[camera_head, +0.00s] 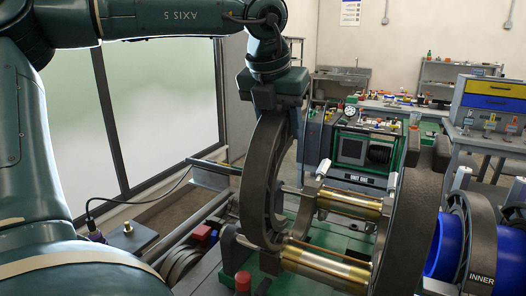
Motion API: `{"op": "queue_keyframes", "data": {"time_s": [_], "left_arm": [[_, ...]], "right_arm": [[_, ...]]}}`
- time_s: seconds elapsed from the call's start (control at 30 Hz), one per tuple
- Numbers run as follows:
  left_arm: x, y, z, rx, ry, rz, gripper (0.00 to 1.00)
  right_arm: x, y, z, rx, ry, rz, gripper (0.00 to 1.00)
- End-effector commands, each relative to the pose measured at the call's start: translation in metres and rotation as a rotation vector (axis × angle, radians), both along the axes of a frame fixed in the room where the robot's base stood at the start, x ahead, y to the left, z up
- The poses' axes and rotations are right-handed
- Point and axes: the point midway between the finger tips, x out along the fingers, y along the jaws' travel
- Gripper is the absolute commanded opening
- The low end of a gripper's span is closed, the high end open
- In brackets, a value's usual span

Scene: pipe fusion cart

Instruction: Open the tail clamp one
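Large dark clamp rings stand on the pipe fusion cart. One dark ring (259,185) is at the middle left, and another (410,225) stands to its right. Gold cylinders (347,203) run between them. I cannot tell which one is tail clamp one. A clamp labelled INNER (482,245) is around a blue pipe (450,248) at the right. My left arm comes in from the left, and my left gripper (278,92) points down at the top of the left ring. Its fingertips are not clear, so its opening and any contact cannot be told. My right gripper is not in view.
A red button (243,281) is at the front of the cart. A window wall is at the left.

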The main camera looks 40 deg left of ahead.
Motion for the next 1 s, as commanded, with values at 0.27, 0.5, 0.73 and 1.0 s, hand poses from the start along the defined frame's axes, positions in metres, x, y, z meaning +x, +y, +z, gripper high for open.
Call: {"op": "queue_keyframes", "data": {"time_s": [0.27, 0.5, 0.73, 1.0], "left_arm": [[0.000, 0.000, 0.000, 0.000, 0.000, 0.000, 0.25], [-0.009, -0.003, -0.003, 0.000, -0.002, -0.001, 0.23], [-0.032, -0.011, -0.006, -0.001, 0.002, 0.000, 0.23], [-0.045, -0.015, -0.005, -0.001, 0.005, -0.001, 0.23]], "right_arm": [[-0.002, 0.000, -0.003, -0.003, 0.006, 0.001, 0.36], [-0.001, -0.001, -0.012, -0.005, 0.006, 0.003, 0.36], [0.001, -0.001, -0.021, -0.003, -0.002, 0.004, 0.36], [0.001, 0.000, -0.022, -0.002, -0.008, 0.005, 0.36]]}}
